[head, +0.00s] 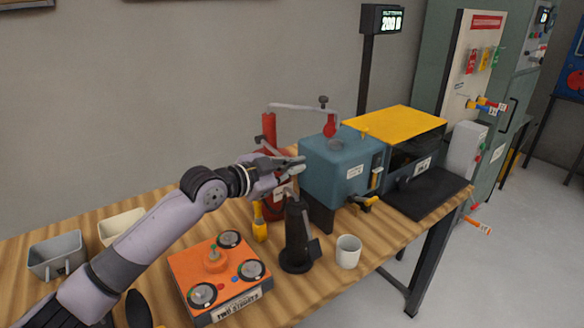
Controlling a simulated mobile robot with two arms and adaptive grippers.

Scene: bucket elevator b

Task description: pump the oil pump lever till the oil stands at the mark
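My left gripper (292,167) reaches in from the left over the table. Its fingers are at the top of a brownish upright handle (295,187), which rises from a black stand (296,238). I cannot tell whether the fingers are closed on it or only beside it. Behind the gripper stands a red cylinder (268,132), partly hidden, with a grey bar (298,107) running right above a blue housing (340,165). A small yellow-framed part (376,179) is on the housing's front; no oil level or mark can be made out. My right gripper is out of view.
An orange box (220,274) with round dials stands front left of the black stand. A white cup (348,251) stands to its right, and a yellow bottle-like object (259,222) close behind. Grey (56,254) and cream (120,226) bins are at left. A yellow-topped machine (394,122) adjoins the housing.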

